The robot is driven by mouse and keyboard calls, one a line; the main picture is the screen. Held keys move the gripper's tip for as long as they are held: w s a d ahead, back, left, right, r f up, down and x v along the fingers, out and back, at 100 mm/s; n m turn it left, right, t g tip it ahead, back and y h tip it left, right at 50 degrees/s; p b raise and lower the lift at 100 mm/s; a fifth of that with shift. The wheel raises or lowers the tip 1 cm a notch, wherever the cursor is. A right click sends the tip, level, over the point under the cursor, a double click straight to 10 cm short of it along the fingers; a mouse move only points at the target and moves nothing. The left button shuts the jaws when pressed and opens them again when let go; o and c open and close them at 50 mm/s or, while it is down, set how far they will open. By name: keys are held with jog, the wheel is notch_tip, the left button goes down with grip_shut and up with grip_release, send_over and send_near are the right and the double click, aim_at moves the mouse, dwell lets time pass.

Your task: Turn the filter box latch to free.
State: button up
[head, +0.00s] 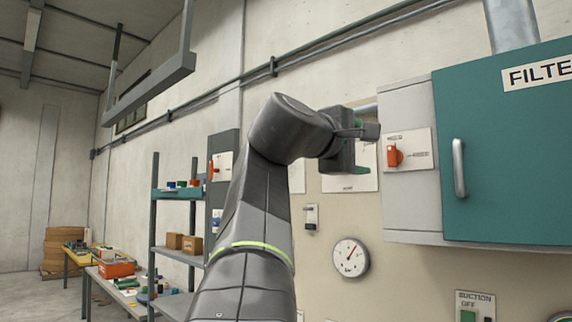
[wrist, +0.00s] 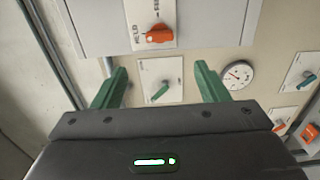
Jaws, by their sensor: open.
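The filter box (head: 407,208) has a grey side and a teal door, with a cut-off "FILTE" label. Its orange latch knob (head: 394,156) is on a white plate, with one small label above and one to the right. The knob stands upright towards the upper label. In the wrist view the knob (wrist: 159,35) lies sideways, towards the word that looks like "HELD". My gripper (head: 366,146) is to the left of the knob in the head view. In the wrist view my gripper (wrist: 159,85) has its two green fingers apart, with nothing between them; the knob is beyond them.
A plate with a teal knob (wrist: 160,91) is on the wall below the box. A round gauge (head: 350,257) and a suction switch (head: 475,305) are lower down. The door handle (head: 459,168) sticks out right of the latch. Shelves (head: 180,255) stand at left.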

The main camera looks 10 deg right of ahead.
aim_at(390, 156)
jog(key=p+x, duration=0.4)
jog(key=x, duration=0.9)
jog(key=shift+w+d, duration=0.1)
jog(key=shift+d, duration=0.25)
jog(key=c, duration=1)
